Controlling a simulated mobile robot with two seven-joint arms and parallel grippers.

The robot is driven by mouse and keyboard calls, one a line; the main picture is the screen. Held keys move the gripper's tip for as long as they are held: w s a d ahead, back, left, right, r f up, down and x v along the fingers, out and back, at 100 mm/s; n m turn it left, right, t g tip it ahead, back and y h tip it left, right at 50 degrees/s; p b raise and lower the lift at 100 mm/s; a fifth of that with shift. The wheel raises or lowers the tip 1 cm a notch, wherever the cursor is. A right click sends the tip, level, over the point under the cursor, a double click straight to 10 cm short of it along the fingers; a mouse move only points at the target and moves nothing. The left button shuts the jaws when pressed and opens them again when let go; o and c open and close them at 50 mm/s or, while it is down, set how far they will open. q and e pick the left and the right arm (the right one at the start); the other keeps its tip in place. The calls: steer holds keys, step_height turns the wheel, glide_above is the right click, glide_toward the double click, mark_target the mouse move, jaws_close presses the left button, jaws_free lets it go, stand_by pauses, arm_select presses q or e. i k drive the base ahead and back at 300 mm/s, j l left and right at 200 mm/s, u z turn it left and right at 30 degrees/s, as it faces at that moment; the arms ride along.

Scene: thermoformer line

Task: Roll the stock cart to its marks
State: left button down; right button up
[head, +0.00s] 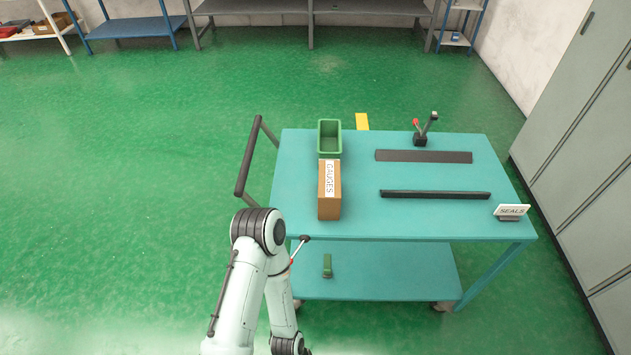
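The stock cart (350,220) is a two-tier trolley with a turquoise top and a lower shelf (395,275). It stands right of centre in the head view. Its dark push handle (248,157) sticks out at the left end. A yellow mark (362,121) lies on the floor just past the cart's far edge; no other mark shows. One pale arm of mine rises from the bottom, left of the cart's near corner, and bends back down. It hides part of that corner. Neither gripper shows.
On the cart are a green bin (329,137), a GAUGES box (329,195), dark strips, a small clamp-like device (421,135) and a SEALS sign (511,211). Grey cabinets (590,150) stand close on the right. Benches (310,8) line the back. Green floor at left is clear.

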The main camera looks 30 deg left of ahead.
mark_target(406, 196)
steer(key=k+j+u, duration=0.15)
steer(key=j, duration=0.3)
steer(key=k+j+u, duration=0.1)
steer(key=j, duration=0.35)
steer(key=k+j+u, duration=0.15)
steer(key=j, duration=0.3)
steer(key=k+j+u, duration=0.15)
steer(key=j, duration=0.3)
steer(key=i, duration=0.1)
